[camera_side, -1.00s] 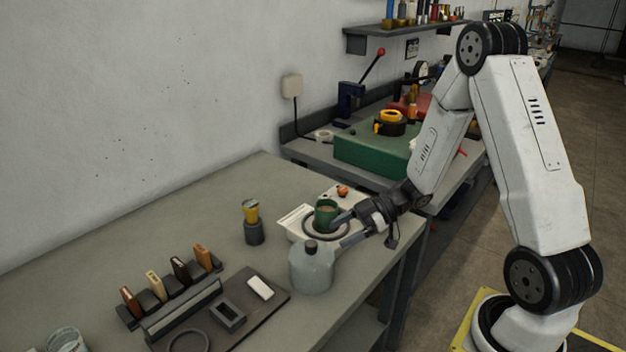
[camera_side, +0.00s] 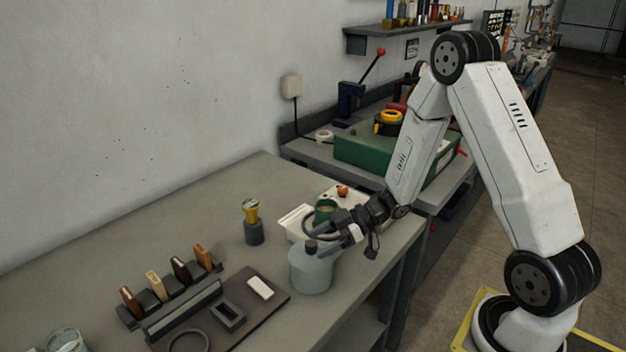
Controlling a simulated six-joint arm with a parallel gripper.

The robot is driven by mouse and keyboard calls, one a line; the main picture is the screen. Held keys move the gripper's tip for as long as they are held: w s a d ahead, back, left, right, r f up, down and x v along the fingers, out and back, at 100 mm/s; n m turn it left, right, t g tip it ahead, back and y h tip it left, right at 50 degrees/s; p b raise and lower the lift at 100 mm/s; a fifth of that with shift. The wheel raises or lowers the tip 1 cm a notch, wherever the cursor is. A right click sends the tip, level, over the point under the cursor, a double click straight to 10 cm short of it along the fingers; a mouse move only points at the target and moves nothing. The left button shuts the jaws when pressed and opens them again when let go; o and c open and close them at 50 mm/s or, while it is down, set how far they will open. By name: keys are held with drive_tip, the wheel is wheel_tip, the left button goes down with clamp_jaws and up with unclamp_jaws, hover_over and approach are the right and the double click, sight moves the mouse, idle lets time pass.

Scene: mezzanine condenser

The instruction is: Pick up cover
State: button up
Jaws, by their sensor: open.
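I cannot tell for sure which item is the cover. My gripper (camera_side: 330,238) is open, its fingers pointing left and down over the bench. It is beside a green cup-like piece (camera_side: 324,208) and behind the dark cap of a grey bottle (camera_side: 311,270). The green piece stands on a pale device (camera_side: 294,221) with a dark ring (camera_side: 309,234), partly hidden by my fingers. Nothing is visibly held between the fingers. Whether they touch the bottle is too small to tell.
A yellow-topped tool in a dark holder (camera_side: 253,230) stands left of the pale device. A dark mat (camera_side: 270,308) bears a white block (camera_side: 260,288) and a hollow dark frame (camera_side: 228,314). A rack (camera_side: 172,291) holds several handles. The bench's back left (camera_side: 150,235) is clear.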

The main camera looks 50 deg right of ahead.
drive_tip(key=shift+x, duration=1.3)
clamp_jaws()
